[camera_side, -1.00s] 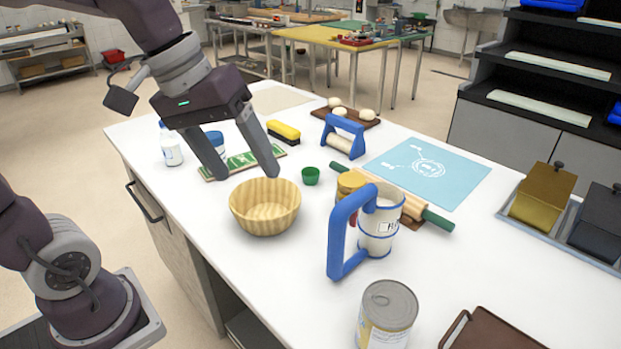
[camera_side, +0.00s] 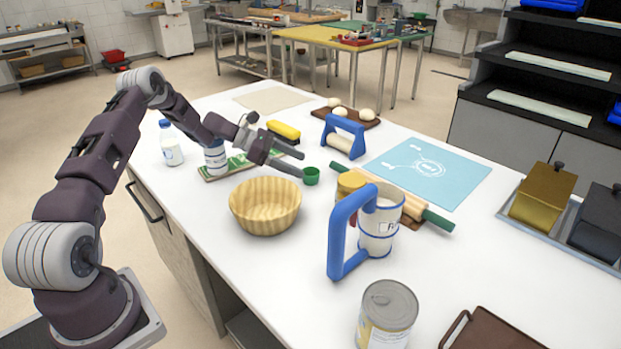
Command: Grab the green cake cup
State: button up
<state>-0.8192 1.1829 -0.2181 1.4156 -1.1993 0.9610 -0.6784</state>
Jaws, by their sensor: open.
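The small green cake cup (camera_side: 311,176) stands upright on the white worktop, to the right of and behind the wooden bowl. My gripper (camera_side: 302,164) is low over the worktop, reaching in from the left with its fingers pointing right toward the cup. Its jaws are open. The nearer fingertip is at the cup's left rim in the picture, and the farther one is behind and above it. I cannot tell whether the fingers touch the cup or whether it lies between them.
A slatted wooden bowl (camera_side: 265,206) stands in front of my gripper. A yellow-topped jar (camera_side: 350,184), a blue-handled sifter (camera_side: 379,222) and a rolling pin (camera_side: 437,219) are to the cup's right. A blue-handled roller (camera_side: 342,138) and a yellow brush (camera_side: 284,131) are behind. A can (camera_side: 387,314) is at the front.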

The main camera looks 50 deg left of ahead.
aim_at(311, 172)
jog(key=x, duration=0.5)
jog(key=shift+f, duration=0.5)
jog(key=c, duration=1.4)
jog(key=shift+r, duration=0.15)
